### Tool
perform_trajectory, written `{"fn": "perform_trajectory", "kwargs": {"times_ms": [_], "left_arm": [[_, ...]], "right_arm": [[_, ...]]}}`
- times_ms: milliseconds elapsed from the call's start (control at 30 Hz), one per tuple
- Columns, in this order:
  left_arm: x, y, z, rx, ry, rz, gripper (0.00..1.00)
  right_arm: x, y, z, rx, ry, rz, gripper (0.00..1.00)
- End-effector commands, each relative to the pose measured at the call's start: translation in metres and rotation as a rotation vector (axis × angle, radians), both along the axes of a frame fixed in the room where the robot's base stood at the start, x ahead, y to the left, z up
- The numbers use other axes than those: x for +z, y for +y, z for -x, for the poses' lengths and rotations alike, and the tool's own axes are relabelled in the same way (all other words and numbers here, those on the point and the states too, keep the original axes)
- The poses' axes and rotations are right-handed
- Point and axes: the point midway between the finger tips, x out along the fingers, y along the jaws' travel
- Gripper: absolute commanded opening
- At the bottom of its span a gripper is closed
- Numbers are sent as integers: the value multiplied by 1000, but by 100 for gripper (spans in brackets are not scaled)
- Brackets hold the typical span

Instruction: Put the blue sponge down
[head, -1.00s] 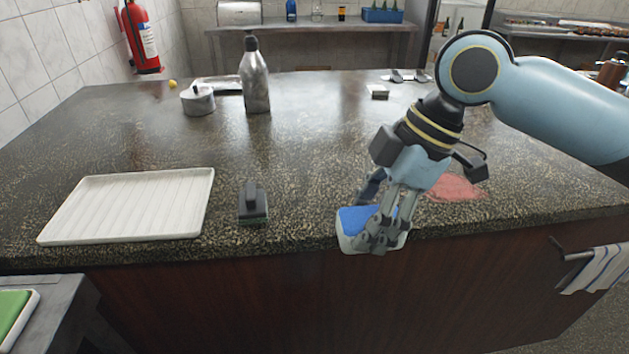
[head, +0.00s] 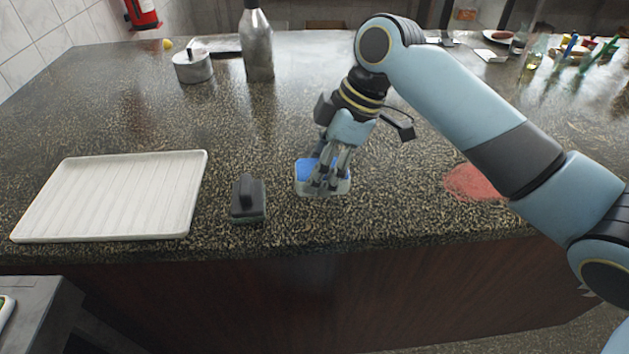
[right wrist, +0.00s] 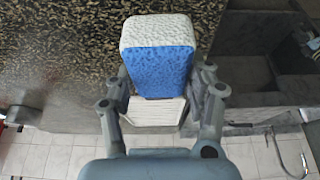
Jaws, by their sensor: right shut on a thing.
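The blue sponge (head: 309,170) with a pale edge is in my right gripper (head: 327,187), over the countertop to the right of the dark scraper-like block. In the right wrist view the sponge (right wrist: 158,62) sits between the two fingers of my right gripper (right wrist: 162,88), its white side facing up the picture. The fingers are shut on it and cover part of it in the head view. I cannot tell whether its underside touches the counter. My left gripper is not in view.
The speckled counter (head: 390,215) is clear around the sponge. A dark handled block (head: 248,198) stands to the left, then a white ribbed tray (head: 110,195). A red patch (head: 472,183) lies to the right. A metal bottle (head: 257,45) and lidded pot (head: 192,66) stand behind.

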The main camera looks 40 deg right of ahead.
Motion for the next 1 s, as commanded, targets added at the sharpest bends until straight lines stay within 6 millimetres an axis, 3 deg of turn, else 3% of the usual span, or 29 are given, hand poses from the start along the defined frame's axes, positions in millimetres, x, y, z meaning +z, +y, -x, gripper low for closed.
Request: {"fn": "perform_trajectory", "kwargs": {"times_ms": [200, 400, 800, 833, 1000], "left_arm": [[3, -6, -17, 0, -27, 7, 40], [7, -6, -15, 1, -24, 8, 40], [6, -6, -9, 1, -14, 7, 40], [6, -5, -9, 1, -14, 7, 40], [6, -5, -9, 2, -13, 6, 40]], "right_arm": [[-14, 3, -12, 0, 3, 1, 28], [-43, 3, -11, 0, 4, 0, 28], [-51, 2, -11, 1, 1, 2, 28], [-51, 2, -11, 1, 1, 2, 55], [-50, 2, -11, 1, 1, 2, 77]]}}
